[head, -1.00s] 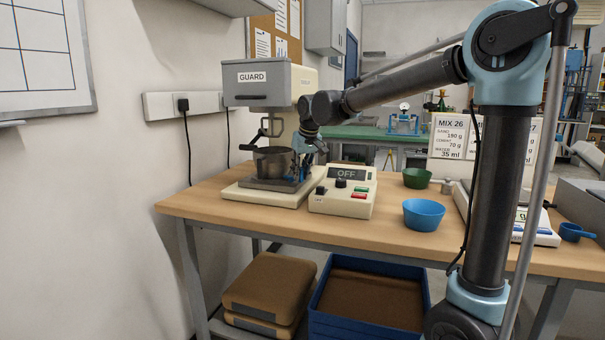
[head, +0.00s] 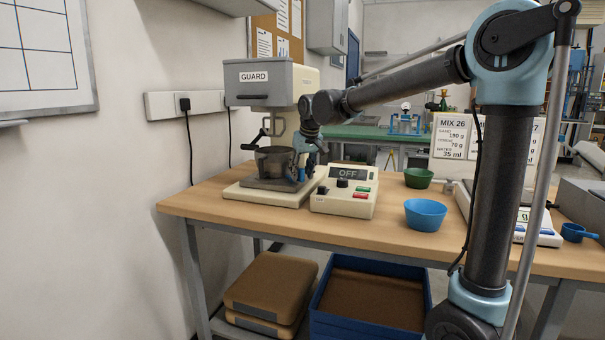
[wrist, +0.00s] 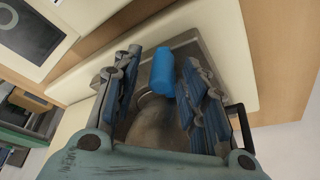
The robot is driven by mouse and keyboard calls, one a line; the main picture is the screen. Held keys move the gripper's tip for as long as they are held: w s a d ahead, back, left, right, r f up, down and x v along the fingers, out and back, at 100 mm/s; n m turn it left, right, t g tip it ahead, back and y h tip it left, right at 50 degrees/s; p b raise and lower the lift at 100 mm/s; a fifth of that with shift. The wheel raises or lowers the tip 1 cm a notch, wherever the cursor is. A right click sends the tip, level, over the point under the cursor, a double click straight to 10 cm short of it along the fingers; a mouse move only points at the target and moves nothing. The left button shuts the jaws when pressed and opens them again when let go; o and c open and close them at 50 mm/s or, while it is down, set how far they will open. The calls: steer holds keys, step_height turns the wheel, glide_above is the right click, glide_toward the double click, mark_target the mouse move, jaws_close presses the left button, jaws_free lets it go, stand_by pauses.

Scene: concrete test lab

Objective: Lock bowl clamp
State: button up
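The mixer (head: 306,88) stands at the table's back left, its grey guard (head: 268,80) on the upper part. A grey metal bowl (head: 274,161) sits on the mixer's base under the head; it also shows in the wrist view (wrist: 155,118). A blue cylindrical grip (wrist: 162,72), likely the clamp's handle, lies over the base plate beside the bowl. My gripper (wrist: 162,60) is open, with its fingers on either side of the blue grip and a gap to the left finger. Contact with the right finger is unclear. In the head view, my gripper (head: 303,158) is at the bowl's right side.
A control box (head: 345,200) reading OFF stands right of the mixer, close to my gripper. A blue bowl (head: 425,215), a green bowl (head: 418,178) and a scale (head: 537,232) are farther right. The wooden table (head: 240,226) is bare along its front.

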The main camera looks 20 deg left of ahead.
steer(key=v, duration=1.1)
steer(key=shift+r, duration=0.4)
steer(key=shift+d, duration=0.15)
steer(key=shift+s, duration=0.1)
